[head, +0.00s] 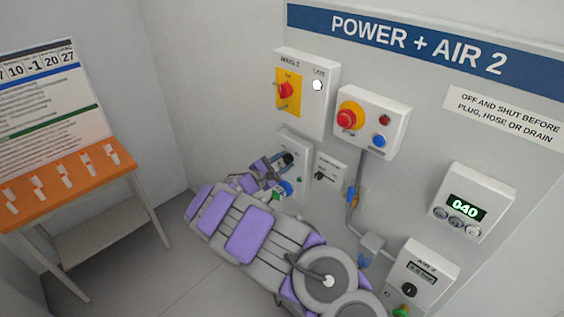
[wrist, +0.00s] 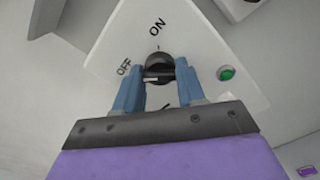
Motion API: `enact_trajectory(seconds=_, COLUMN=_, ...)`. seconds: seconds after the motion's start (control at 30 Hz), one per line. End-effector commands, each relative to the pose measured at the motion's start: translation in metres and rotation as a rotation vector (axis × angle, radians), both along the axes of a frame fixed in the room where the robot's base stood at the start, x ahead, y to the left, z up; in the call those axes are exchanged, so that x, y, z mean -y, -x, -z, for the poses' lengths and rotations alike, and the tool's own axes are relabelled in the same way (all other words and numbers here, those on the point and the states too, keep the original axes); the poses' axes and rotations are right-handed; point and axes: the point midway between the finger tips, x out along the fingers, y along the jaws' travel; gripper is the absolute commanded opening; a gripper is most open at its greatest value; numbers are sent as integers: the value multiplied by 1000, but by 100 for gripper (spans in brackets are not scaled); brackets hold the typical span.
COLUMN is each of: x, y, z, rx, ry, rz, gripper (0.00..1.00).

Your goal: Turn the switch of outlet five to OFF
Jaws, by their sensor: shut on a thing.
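The switch is a black rotary knob (wrist: 160,66) on a white box face with ON printed above it and OFF to its left. The outlet number is not legible. My gripper (wrist: 159,76) is shut on the knob, with one blue finger on each side. A pale mark shows on the knob's lower part, but I cannot tell its exact setting. In the head view my gripper (head: 278,163) reaches the white outlet box (head: 300,151) on the wall. My arm hides part of that box.
A round green light or button (wrist: 226,73) sits right of the knob. Above the box is a white isolator box (head: 319,100), with an emergency-stop box (head: 388,133) to its right. A display unit (head: 488,190) is farther right. An orange-topped table (head: 85,183) stands at left.

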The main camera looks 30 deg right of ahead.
Motion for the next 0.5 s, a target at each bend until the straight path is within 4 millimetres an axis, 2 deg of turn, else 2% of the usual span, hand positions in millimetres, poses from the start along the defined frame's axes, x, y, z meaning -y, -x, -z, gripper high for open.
enact_trajectory(seconds=0.37, x=1, y=1, z=2, rx=-6, ry=-1, rz=2, gripper=9)
enact_trajectory(seconds=0.4, x=1, y=1, z=2, rx=-5, ry=-1, rz=2, gripper=43)
enact_trajectory(seconds=0.5, x=1, y=1, z=1, rx=-3, ry=0, rz=2, gripper=53)
